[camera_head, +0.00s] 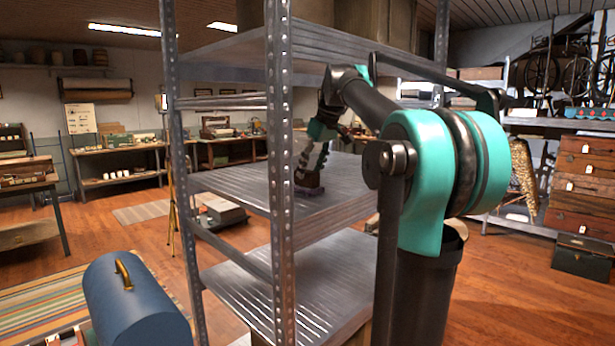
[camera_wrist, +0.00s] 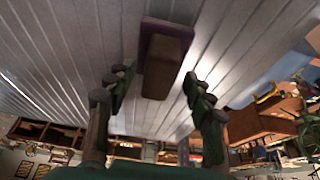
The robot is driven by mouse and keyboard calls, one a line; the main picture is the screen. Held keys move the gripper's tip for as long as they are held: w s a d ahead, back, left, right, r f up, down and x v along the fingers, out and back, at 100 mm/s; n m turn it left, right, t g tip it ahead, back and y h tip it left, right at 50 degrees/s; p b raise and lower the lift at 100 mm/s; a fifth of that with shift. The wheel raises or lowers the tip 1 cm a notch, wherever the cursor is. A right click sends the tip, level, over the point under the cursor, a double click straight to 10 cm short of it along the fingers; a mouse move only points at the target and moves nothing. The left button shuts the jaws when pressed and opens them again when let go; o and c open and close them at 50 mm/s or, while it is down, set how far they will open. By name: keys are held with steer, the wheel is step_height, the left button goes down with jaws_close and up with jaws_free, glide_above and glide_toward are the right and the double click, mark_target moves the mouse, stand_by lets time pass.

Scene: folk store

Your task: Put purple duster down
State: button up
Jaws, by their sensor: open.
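The purple duster (camera_head: 308,187) rests on the middle metal shelf (camera_head: 240,190) of the rack. In the wrist view the duster (camera_wrist: 164,62) shows a brown block on a purple base, with the base against the ribbed shelf. My gripper (camera_head: 310,160) is just above the duster in the head view. In the wrist view my gripper (camera_wrist: 160,95) is open, with one finger on each side of the duster and visible gaps between them. The duster's far side is hidden.
A rack post (camera_head: 281,180) stands in front of the shelf on the near side. An upper shelf (camera_head: 240,60) is overhead and a lower shelf (camera_head: 285,285) is below. A blue box (camera_head: 135,305) with a brass handle is at lower left. The middle shelf around the duster looks clear.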

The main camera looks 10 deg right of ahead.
steer(key=s+d, duration=0.2)
steer(key=s, duration=0.1)
steer(key=s+d, duration=0.2)
steer(key=s, duration=0.1)
steer(key=s+d, duration=0.3)
steer(key=shift+s+f, duration=0.1)
steer(key=shift+s, duration=0.1)
